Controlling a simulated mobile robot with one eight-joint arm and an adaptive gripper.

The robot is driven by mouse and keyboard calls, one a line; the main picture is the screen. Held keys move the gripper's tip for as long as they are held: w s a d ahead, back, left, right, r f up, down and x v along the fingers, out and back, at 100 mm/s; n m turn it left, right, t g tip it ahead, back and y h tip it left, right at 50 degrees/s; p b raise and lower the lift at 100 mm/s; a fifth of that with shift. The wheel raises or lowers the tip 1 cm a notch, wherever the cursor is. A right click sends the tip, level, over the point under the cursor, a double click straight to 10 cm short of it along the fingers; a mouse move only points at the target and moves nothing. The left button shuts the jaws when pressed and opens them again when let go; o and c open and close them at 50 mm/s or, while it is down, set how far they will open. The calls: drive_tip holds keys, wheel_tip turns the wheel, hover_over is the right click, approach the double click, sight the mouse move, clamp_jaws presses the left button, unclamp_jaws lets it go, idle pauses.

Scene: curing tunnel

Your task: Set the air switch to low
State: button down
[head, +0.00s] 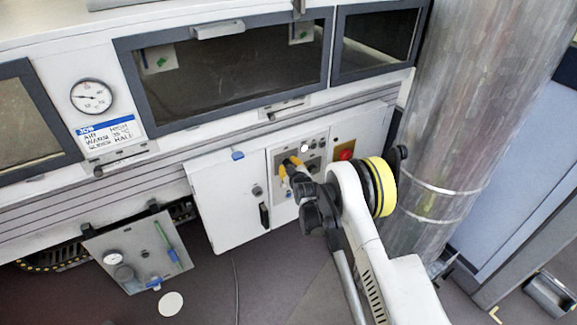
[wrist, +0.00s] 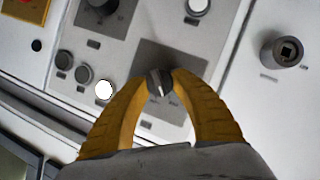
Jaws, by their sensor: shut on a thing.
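My gripper (wrist: 160,90) has its yellow fingers closed around a small dark grey rotary knob (wrist: 159,80) with a light pointer line. The knob stands on a darker grey patch of the control panel (wrist: 138,47) in the wrist view. In the head view my gripper (head: 287,166) reaches the panel (head: 311,142) from the front, and its fingers hide the knob. I cannot read the labels, so I cannot tell the knob's setting or confirm that it is the air switch.
A red button (head: 346,154) on a yellow plate sits right of the panel. Other knobs (wrist: 85,73) and a white lamp (wrist: 104,89) are close to my fingers. A cabinet door (head: 222,200) is at left. A job card (head: 108,132) hangs under a gauge (head: 91,96).

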drive_tip(key=m+g+y, duration=0.1)
drive_tip(key=m, duration=0.1)
drive_tip(key=shift+m+g+y, duration=0.3)
drive_tip(key=shift+w+d+m+g+y, duration=0.1)
drive_tip(key=shift+m+g+y, duration=0.55)
drive_tip(key=shift+m, duration=0.55)
drive_tip(key=c, duration=1)
unclamp_jaws()
drive_tip(key=v, duration=1.2)
drive_tip(key=shift+d, duration=0.1)
